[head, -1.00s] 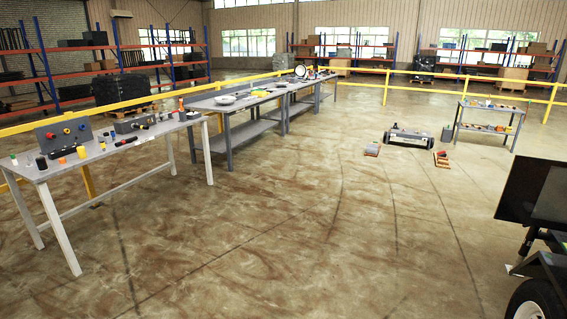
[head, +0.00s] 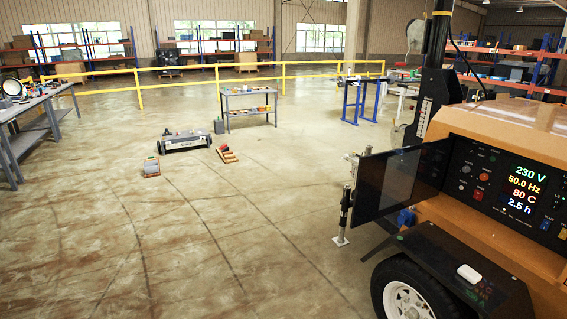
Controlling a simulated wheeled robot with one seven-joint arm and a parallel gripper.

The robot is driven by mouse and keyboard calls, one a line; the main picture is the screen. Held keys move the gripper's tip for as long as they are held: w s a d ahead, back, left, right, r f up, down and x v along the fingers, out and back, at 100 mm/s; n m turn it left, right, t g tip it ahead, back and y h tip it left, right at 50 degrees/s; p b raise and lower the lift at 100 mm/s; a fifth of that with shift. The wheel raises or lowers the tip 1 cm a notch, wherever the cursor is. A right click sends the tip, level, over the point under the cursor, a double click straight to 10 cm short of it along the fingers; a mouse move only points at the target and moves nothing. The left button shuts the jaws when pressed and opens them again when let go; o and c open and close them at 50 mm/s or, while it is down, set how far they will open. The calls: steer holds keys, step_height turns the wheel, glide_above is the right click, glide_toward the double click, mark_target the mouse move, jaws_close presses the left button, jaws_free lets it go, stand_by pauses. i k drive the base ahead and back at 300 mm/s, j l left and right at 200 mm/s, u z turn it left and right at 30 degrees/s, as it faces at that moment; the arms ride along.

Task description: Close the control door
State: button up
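The control door (head: 398,182) is a dark, glossy panel on the orange light tower (head: 500,135) at the right of the head view. It stands open, swung out to the left of the control panel (head: 508,195). The control panel is uncovered and its display reads 230 V, 50.0 Hz, 80 C and 2.5 h. My gripper is not in view.
The light tower's wheel (head: 408,298) and black fender (head: 455,268) are below the door. A jack leg (head: 344,215) stands left of it. A low wheeled cart (head: 185,141) and a small table (head: 249,106) are farther back.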

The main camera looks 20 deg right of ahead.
mark_target(387, 183)
steer(key=i+z, duration=0.85)
steer(key=i+j+z, duration=0.25)
steer(key=z, duration=0.15)
steer(key=i+j+z, duration=0.3)
steer(key=z, duration=0.15)
steer(key=i+j+z, duration=0.6)
steer(key=j+z, duration=0.3)
steer(key=i+j+z, duration=0.3)
steer(key=j, duration=0.15)
steer(key=u, duration=0.4)
steer(key=k+j+u, duration=0.1)
steer(key=u, duration=0.75)
steer(key=j+u, duration=0.15)
steer(key=u, duration=0.25)
steer(key=j+u, duration=0.1)
steer(key=u, duration=0.35)
steer(key=k+j, duration=0.05)
